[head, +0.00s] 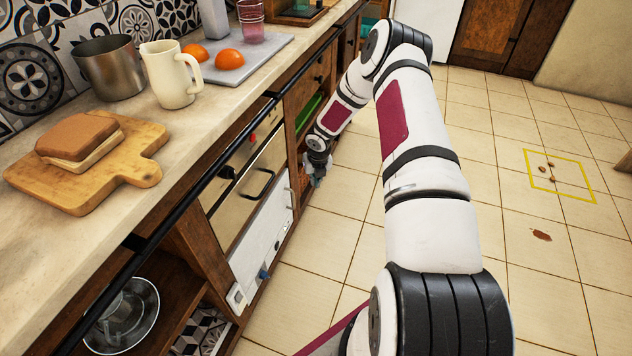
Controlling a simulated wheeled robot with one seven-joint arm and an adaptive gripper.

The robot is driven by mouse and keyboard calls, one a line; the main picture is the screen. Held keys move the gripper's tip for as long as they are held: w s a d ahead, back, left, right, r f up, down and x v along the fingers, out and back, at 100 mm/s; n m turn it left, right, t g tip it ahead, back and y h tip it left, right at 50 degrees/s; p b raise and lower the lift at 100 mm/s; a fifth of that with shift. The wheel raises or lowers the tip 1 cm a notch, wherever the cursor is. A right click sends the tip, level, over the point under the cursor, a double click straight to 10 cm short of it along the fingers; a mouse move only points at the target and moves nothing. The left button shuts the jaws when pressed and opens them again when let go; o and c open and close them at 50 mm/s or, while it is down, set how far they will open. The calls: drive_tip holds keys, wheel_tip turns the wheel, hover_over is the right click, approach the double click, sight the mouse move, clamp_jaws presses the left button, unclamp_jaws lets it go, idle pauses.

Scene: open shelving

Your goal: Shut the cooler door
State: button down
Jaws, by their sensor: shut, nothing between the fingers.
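A white low front panel (262,240) sits under the counter, below a tan front with a dark bar handle (262,184). It may be the cooler door, but I cannot tell for sure, nor whether it stands ajar. It has a pale handle near its far edge and a small blue part low down. My gripper (311,180) is small in the head view, low beside the cabinet fronts and just beyond the white panel's far end. It is shut and empty. I cannot tell whether it touches anything.
The counter carries a cutting board (142,172) with a sandwich, a steel pot (110,68), a cream pitcher (170,75) and a grey board with orange halves. A black rail (190,195) runs along its edge. A yellow floor outline (560,177) surrounds small brown objects. The tiled floor is mostly clear.

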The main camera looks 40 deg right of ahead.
drive_tip(key=s+a+r+m+g+h+p, duration=0.1)
drive_tip(key=s+r+m, duration=0.25)
drive_tip(key=r, duration=1.05)
drive_tip(key=s+a+r+m+h+p, duration=0.1)
drive_tip(key=s+r+m+h, duration=0.2)
drive_tip(key=r, duration=1.1)
drive_tip(key=s+a+r+m+g, duration=0.1)
drive_tip(key=s+a+r+m, duration=0.2)
drive_tip(key=s+r+m, duration=0.3)
drive_tip(key=s+a+r+m, duration=0.4)
drive_tip(key=s+r, duration=0.1)
drive_tip(key=r, duration=0.3)
drive_tip(key=s+a+r+m+y, duration=0.2)
drive_tip(key=s+a+m, duration=0.3)
drive_tip(key=s, duration=0.4)
drive_tip(key=s+a+r+m+y, duration=0.1)
drive_tip(key=s+a+r+m, duration=0.1)
drive_tip(key=s+a+m, duration=0.55)
drive_tip(key=s+a+r+m+y, duration=0.2)
drive_tip(key=s+a+m, duration=0.1)
drive_tip(key=s, duration=0.8)
wheel_tip(320, 180, up, 21)
drive_tip(key=t+p, duration=0.3)
drive_tip(key=p, duration=1.7)
drive_tip(key=shift+t, duration=0.3)
drive_tip(key=shift+w+r, duration=0.1)
